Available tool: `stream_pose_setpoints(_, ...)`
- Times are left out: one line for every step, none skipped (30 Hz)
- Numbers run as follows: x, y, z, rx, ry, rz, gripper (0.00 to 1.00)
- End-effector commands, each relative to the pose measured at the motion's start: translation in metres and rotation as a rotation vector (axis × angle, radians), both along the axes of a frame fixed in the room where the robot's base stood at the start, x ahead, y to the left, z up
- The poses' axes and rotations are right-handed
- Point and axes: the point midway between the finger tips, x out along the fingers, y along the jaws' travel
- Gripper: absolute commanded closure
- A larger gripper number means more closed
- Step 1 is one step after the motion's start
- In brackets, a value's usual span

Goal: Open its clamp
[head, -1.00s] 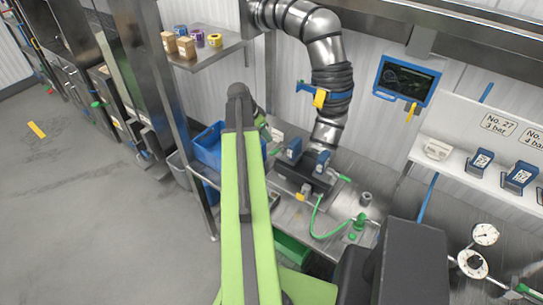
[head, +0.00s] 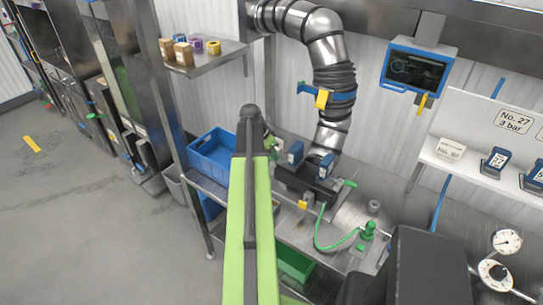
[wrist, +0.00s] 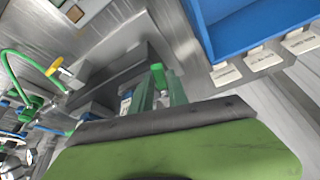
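A dark fixture with blue upright blocks (head: 296,152) stands on the steel bench. It has a green handle (head: 349,183) at its right end and a yellow tab (head: 303,204) in front. The pipe above carries a blue band with a yellow lever (head: 322,98); I cannot tell which part is the clamp. In the wrist view my gripper (wrist: 161,88) shows two greenish fingers standing apart. A bright green piece (wrist: 158,74) shows between or just beyond their tips; contact is unclear.
A blue bin (head: 213,158) stands left of the fixture; in the wrist view its wall (wrist: 203,42) is close on the right. A green hose (head: 322,240) curls over the bench on the right. A screen (head: 416,68) hangs above. The floor at left is clear.

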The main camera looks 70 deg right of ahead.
Motion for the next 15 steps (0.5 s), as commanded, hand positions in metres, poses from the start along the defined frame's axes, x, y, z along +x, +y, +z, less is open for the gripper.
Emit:
stream_pose_setpoints(0.0001,0.0000,0.0000,0.000,0.000,0.000,0.88)
stream_pose_setpoints(0.0002,0.0001,0.0000,0.000,0.000,0.000,0.92)
stream_pose_setpoints(0.0002,0.0001,0.0000,0.000,0.000,0.000,0.97)
stream_pose_setpoints(0.0003,0.0002,0.0000,0.000,0.000,0.000,1.00)
stream_pose_setpoints(0.0003,0.0002,0.0000,0.000,0.000,0.000,1.00)
stream_pose_setpoints(0.0003,0.0002,0.0000,0.000,0.000,0.000,1.00)
stream_pose_setpoints(0.0005,0.0002,-0.0001,0.000,0.000,0.000,1.00)
stream_pose_setpoints(0.0005,0.0002,-0.0001,0.000,0.000,0.001,1.00)
stream_pose_setpoints(0.0006,0.0001,-0.0001,0.000,0.000,0.001,1.00)
stream_pose_setpoints(0.0006,0.0001,-0.0001,0.000,0.000,0.001,1.00)
stream_pose_setpoints(0.0004,0.0004,-0.0001,0.000,-0.001,0.004,1.00)
stream_pose_setpoints(-0.0006,0.0013,-0.0001,0.000,0.000,0.015,1.00)
stream_pose_setpoints(-0.0018,0.0024,-0.0002,0.000,-0.002,0.031,1.00)
stream_pose_setpoints(-0.0035,0.0035,-0.0002,0.000,-0.001,0.056,1.00)
stream_pose_setpoints(-0.0062,0.0051,-0.0002,-0.001,-0.001,0.096,1.00)
